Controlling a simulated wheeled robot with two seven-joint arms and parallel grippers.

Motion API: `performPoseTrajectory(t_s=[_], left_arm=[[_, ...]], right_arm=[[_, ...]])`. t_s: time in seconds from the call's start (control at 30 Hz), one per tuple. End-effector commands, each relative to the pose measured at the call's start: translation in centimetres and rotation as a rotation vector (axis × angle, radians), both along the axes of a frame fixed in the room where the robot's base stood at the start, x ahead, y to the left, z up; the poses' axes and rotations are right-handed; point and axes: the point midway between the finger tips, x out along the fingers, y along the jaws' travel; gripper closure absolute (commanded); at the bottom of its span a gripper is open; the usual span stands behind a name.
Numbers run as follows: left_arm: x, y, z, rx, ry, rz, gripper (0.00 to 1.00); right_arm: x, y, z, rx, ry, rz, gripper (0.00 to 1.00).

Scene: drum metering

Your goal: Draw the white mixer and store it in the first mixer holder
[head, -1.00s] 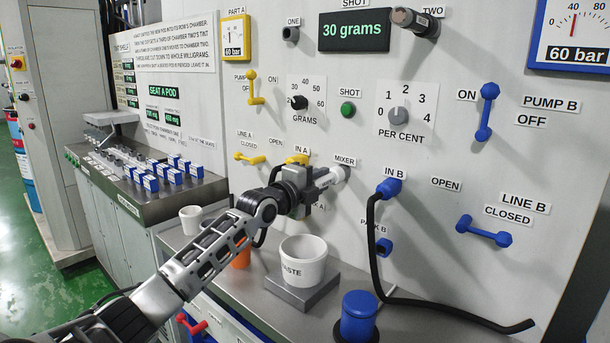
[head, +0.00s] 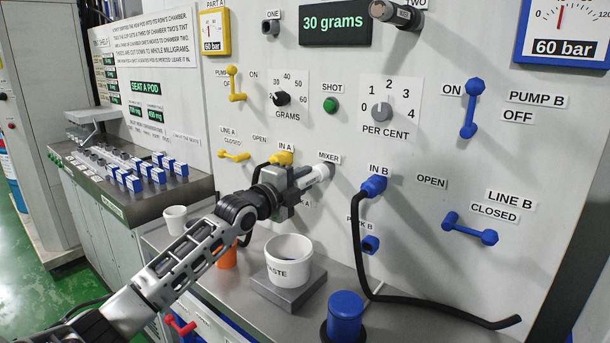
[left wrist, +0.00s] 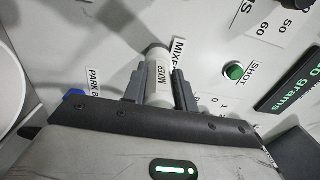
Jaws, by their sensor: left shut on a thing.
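The white mixer (head: 316,174) is a short white cylinder at the grey port under the MIXER label on the panel. Its far end meets the port; I cannot tell whether it is seated or slightly drawn out. My left gripper (head: 302,183) is shut on it, its fingers on either side. In the left wrist view the mixer (left wrist: 158,82), lettered MIXER, sits between the dark fingers of the left gripper (left wrist: 158,90). I cannot make out a mixer holder in these frames. My right gripper is out of view.
A white WASTE cup (head: 289,262) stands on a grey block below the gripper. A black hose (head: 358,240) hangs from the blue IN B fitting (head: 373,186) to the right. A blue capped canister (head: 345,315) stands at the bench front. A rack of blue-and-white pods (head: 130,175) is at left.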

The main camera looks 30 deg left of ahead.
Motion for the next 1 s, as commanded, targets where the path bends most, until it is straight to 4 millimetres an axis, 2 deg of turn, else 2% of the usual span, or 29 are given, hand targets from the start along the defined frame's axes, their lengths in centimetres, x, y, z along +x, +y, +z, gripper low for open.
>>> performPoseTrajectory(t_s=[0.03,0.6,1.0], left_arm=[[-0.1,-0.9,-0.3,-0.008,0.001,-0.016,1.00],[-2.8,-0.2,-1.1,-0.007,0.021,-0.008,1.00],[-2.9,-0.2,-1.2,-0.007,0.024,-0.008,1.00]], right_arm=[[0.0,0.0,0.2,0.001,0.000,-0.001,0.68],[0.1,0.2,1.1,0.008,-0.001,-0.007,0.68],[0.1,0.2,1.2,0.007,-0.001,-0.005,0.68]])
